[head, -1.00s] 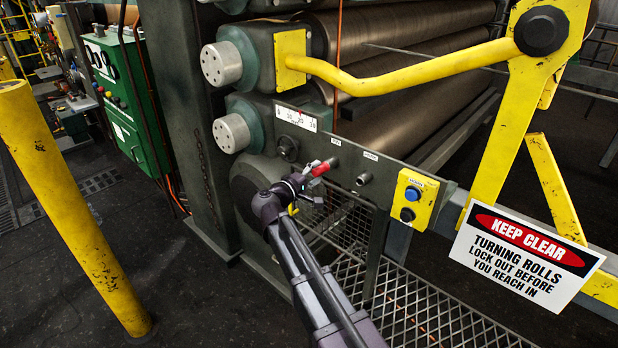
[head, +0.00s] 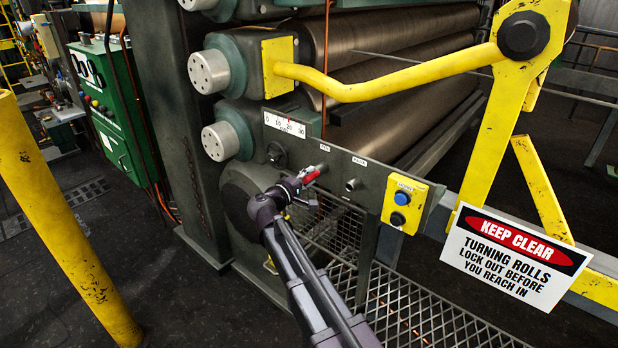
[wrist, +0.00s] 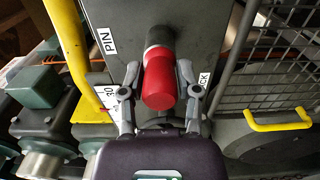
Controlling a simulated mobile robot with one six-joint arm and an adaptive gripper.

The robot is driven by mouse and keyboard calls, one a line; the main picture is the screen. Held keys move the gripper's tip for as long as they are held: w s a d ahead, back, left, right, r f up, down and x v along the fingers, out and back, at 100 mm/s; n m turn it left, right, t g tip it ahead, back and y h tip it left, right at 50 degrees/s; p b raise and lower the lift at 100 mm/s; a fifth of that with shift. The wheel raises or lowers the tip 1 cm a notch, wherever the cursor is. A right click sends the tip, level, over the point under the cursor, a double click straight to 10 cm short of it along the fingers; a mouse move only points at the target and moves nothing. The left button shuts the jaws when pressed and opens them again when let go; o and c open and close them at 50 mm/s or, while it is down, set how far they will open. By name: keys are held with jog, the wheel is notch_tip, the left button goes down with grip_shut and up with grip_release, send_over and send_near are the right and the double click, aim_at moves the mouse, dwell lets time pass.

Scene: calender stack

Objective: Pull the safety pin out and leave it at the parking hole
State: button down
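The safety pin's red handle (head: 311,175) sticks out of the grey machine plate under the PIN label. In the wrist view the red handle (wrist: 160,84) fills the middle, with a dark collar behind it at the plate. My gripper (wrist: 158,72) has one finger on each side of the handle. A gap shows at the left finger; the right finger is very close to the handle, and contact there is unclear. In the head view my gripper (head: 304,187) is at the handle. The parking hole's dark fitting (head: 352,185) is on the same plate, right of the pin.
A yellow button box (head: 404,203) is right of the parking hole. A yellow lever arm (head: 400,82) crosses above the plate. A mesh guard (head: 335,228) is below, and a yellow handle (wrist: 277,122) shows in the wrist view. A yellow post (head: 62,220) stands at left.

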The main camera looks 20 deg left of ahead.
jog(key=shift+s+a, duration=0.25)
jog(key=shift+s, duration=0.45)
dwell(0.5)
jog(key=shift+s+a, duration=0.3)
jog(key=shift+s, duration=0.35)
jog(key=shift+s+a, duration=0.25)
jog(key=shift+s, duration=0.4)
jog(key=shift+s+a, duration=0.3)
jog(key=shift+s, duration=0.35)
jog(key=shift+s, duration=0.15)
jog(key=shift+a+r, duration=0.1)
notch_tip(320, 180, up, 7)
jog(key=p, duration=0.7)
send_over(304, 180)
jog(key=v, duration=0.4)
